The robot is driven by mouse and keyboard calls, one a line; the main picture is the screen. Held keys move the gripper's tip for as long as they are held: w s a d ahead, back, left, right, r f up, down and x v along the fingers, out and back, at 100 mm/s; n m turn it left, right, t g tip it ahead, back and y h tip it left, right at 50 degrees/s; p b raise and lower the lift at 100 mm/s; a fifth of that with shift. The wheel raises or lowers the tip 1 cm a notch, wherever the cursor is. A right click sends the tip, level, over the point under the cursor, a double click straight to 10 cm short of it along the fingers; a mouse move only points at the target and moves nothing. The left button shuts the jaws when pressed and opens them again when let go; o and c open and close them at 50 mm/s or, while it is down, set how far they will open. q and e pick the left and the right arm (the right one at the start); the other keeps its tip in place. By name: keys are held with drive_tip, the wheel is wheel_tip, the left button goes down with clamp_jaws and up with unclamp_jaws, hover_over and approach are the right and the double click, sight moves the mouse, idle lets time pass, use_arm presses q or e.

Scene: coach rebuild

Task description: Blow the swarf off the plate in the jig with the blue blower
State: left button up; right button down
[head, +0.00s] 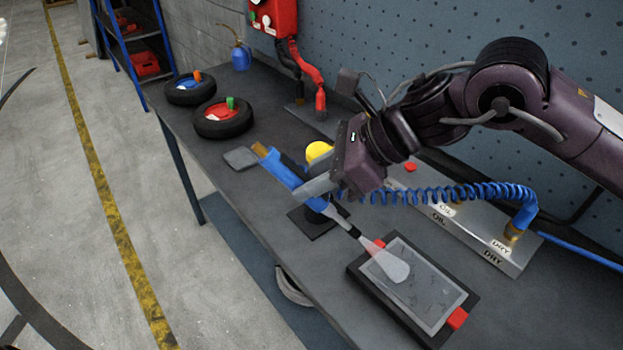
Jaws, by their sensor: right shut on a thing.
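My right gripper (318,188) is shut on the blue blower (283,171) over the bench. The blower's nozzle slants down to the right, toward the plate. A pale, see-through cone (390,264) spreads from the nozzle tip over the plate's upper left part. The grey plate (425,278) lies flat in the dark jig (399,317), between two red clamps (457,318). Thin dark curls of swarf (437,296) lie on the plate, clearest on its right and lower parts. The cone partly veils the upper left clamp. My left gripper is out of view.
A coiled blue hose (450,193) runs to a pale manifold (478,240) marked OIL and DRY. A black stand (315,223) is below the blower. Two round black trays (222,118), an oil can (241,57) and a yellow ball-shaped thing (318,150) stand farther back.

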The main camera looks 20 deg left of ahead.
sight(337, 212)
drive_tip(key=shift+s+a+n+g, duration=0.1)
drive_tip(key=shift+s+n+g, duration=0.05)
drive_tip(key=shift+n+g, duration=0.15)
drive_tip(key=shift+w+d+f, duration=0.25)
drive_tip(key=shift+d+f, duration=0.75)
drive_tip(key=shift+f, duration=0.1)
drive_tip(key=shift+w+d+f, duration=0.2)
drive_tip(key=shift+d+f, duration=0.75)
drive_tip(key=shift+f, duration=0.1)
idle(1.2)
drive_tip(key=shift+s, duration=0.1)
idle(0.3)
drive_tip(key=c, duration=1.7)
unclamp_jaws()
clamp_jaws()
